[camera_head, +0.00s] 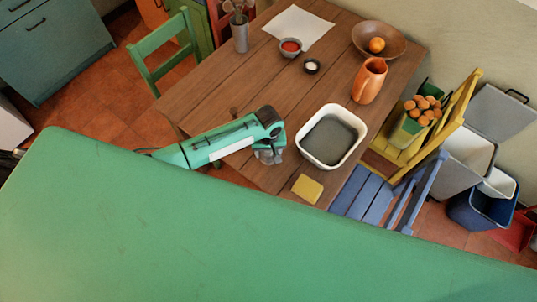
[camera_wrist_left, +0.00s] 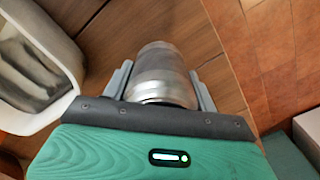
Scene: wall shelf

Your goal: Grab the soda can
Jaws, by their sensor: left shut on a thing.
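The soda can (camera_wrist_left: 160,75) is a bare silvery-grey metal cylinder, seen close up in the left wrist view. My left gripper (camera_wrist_left: 161,88) is shut on it, with one grey finger on each side. In the head view my left gripper (camera_head: 270,152) is over the near part of the wooden table (camera_head: 245,92), left of the white basin. There the can is hard to tell apart from the grey fingers. Whether the can touches the table I cannot tell. My right gripper is not in view.
A white basin (camera_head: 306,150) stands close to the right of the gripper, with a yellow sponge (camera_head: 308,188) in front. An orange jug (camera_head: 369,82), a red-filled bowl (camera_head: 290,48) and a fruit bowl (camera_head: 362,42) stand farther back. The table's left middle is mostly clear.

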